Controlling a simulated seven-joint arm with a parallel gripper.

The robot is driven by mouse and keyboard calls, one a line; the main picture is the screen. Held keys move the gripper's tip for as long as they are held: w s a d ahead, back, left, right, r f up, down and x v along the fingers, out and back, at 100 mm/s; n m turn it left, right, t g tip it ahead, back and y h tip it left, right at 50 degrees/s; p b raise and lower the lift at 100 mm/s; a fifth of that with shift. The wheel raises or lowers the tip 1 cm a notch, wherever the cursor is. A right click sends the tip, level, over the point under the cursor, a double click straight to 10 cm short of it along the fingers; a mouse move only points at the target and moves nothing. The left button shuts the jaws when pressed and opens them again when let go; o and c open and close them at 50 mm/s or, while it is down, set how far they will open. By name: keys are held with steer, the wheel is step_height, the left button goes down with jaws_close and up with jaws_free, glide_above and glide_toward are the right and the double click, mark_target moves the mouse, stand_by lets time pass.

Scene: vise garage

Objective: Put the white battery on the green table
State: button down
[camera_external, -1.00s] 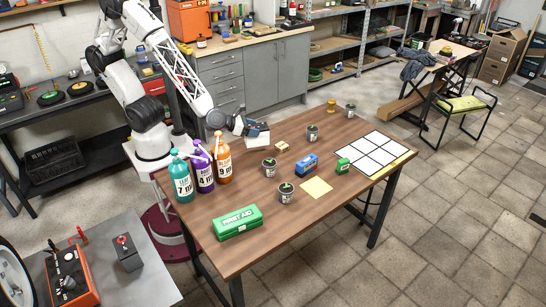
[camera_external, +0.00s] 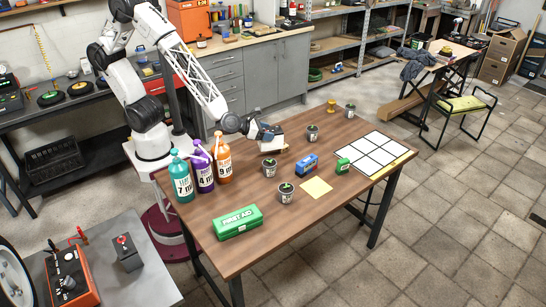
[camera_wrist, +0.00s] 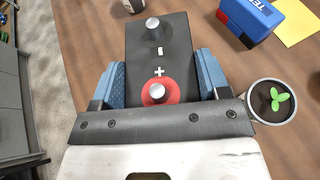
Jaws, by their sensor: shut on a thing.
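My gripper (camera_external: 269,138) is over the far left part of the brown wooden table. In the wrist view its blue fingers (camera_wrist: 160,75) are shut on both sides of a battery (camera_wrist: 158,60). The battery's top is black, with a plus terminal on a red disc and a minus terminal. Its sides are mostly hidden; a pale side shows faintly in the external view. I cannot tell whether it touches the table. No plainly green table shows; a stand with a yellow-green top (camera_external: 464,104) is at the far right.
A dark battery-like block (camera_external: 127,252) is on the grey table at lower left.

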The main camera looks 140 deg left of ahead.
steer(key=w+a, duration=0.5)
steer(key=w, duration=0.2)
steer(key=shift+w+a+f, duration=0.3)
steer(key=shift+w+f, duration=0.1)
steer(key=shift+f, duration=0.1)
steer(key=shift+f, duration=1.65)
steer(key=shift+f, duration=0.15)
steer(key=shift+c, duration=0.5)
jaws_free()
steer(key=shift+f, duration=0.1)
